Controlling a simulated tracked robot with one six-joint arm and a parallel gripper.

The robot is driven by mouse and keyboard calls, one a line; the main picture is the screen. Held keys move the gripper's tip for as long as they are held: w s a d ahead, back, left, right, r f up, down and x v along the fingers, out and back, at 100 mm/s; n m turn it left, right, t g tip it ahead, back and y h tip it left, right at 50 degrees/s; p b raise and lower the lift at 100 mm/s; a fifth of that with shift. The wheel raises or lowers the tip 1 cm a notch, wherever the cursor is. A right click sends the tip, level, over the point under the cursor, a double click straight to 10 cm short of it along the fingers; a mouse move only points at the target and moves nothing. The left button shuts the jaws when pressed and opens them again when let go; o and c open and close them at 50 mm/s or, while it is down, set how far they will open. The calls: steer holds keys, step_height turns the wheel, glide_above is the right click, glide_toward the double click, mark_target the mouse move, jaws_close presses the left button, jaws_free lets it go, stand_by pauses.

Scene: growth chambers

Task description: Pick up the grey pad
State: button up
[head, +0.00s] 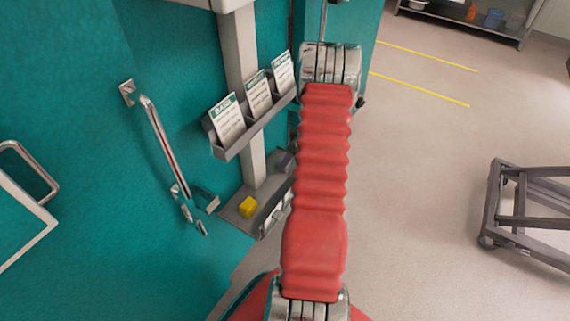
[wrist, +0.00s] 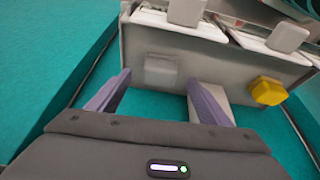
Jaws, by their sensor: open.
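The grey pad (wrist: 160,71) is a small light grey block on the pale grey shelf plate (wrist: 208,60) in the wrist view. In the head view a small darker block (head: 285,162) at the shelf's far end, partly beside my arm, appears to be the same pad. My gripper (wrist: 159,80) is open, its two purple-grey fingers spread. In the wrist view the pad lies between and just past the fingertips, nearer the left one. I cannot tell whether they touch. The head view does not show the fingers clearly.
A yellow block (wrist: 268,91) sits right of the right finger; it is also in the head view (head: 247,206). White pieces with grey blocks (wrist: 185,12) line the shelf edge. A card rack (head: 240,138) hangs on the post above. A wheeled frame (head: 525,205) stands right on open floor.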

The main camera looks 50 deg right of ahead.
steer(key=shift+w+x, duration=0.1)
steer(key=shift+x, duration=1.2)
steer(key=shift+w+x, duration=0.15)
steer(key=shift+x, duration=1.15)
steer(key=shift+r, duration=0.1)
steer(key=c, duration=1.1)
steer(key=shift+r, duration=0.1)
steer(key=shift+c, duration=0.2)
